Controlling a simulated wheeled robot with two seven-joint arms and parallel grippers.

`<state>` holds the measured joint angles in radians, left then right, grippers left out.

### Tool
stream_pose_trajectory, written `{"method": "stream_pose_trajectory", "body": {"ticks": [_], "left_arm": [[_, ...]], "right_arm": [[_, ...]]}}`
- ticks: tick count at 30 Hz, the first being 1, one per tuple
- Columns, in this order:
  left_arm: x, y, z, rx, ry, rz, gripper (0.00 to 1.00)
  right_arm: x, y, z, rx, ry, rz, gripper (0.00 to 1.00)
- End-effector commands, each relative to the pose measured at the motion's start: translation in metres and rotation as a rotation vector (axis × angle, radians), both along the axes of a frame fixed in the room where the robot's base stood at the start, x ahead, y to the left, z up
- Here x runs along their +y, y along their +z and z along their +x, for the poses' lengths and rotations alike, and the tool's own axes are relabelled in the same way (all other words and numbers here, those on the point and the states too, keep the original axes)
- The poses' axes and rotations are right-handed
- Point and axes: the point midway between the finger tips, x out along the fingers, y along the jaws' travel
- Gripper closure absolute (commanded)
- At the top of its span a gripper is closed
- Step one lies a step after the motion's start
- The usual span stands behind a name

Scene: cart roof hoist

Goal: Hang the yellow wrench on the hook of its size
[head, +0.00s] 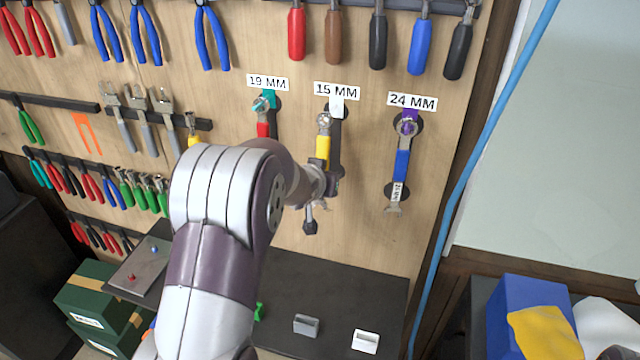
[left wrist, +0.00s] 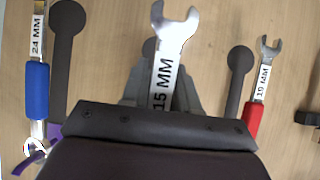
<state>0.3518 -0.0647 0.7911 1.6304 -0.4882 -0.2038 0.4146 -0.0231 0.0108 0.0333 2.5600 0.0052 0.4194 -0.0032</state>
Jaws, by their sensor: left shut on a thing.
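The yellow wrench (head: 323,148) is upright in front of the board under the 15 MM label (head: 337,91). Its ring end is at the top, slightly left of the dark 15 mm silhouette (head: 337,150). I cannot tell whether the ring is around the hook or only in front of it. My left gripper (head: 325,184) is shut on the wrench below its yellow grip. In the left wrist view the wrench's open jaw and 15 MM marking (left wrist: 165,80) stick out past the gripper (left wrist: 160,118). My right gripper is not in view.
The red wrench (head: 263,128) hangs left under 19 MM. The blue wrench (head: 402,163) hangs right under 24 MM. Pliers and screwdrivers hang around them. A dark bench top (head: 350,285) lies below with small holders. A blue hose (head: 478,150) runs down the right.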

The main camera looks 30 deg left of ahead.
Motion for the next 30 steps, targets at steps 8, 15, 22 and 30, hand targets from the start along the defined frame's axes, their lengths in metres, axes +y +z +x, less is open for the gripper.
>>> {"method": "stream_pose_trajectory", "body": {"ticks": [8, 15, 22, 30], "left_arm": [[0.005, 0.001, 0.023, -0.002, -0.002, 0.002, 1.00], [0.009, -0.004, 0.037, -0.004, -0.002, 0.002, 1.00], [0.010, -0.009, 0.042, -0.003, -0.001, 0.000, 1.00], [0.010, -0.009, 0.042, -0.002, -0.001, 0.001, 1.00]], "right_arm": [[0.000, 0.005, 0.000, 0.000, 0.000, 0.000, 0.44], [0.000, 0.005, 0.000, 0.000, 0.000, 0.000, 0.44], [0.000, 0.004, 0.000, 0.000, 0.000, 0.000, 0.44], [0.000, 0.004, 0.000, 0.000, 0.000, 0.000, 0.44]]}}
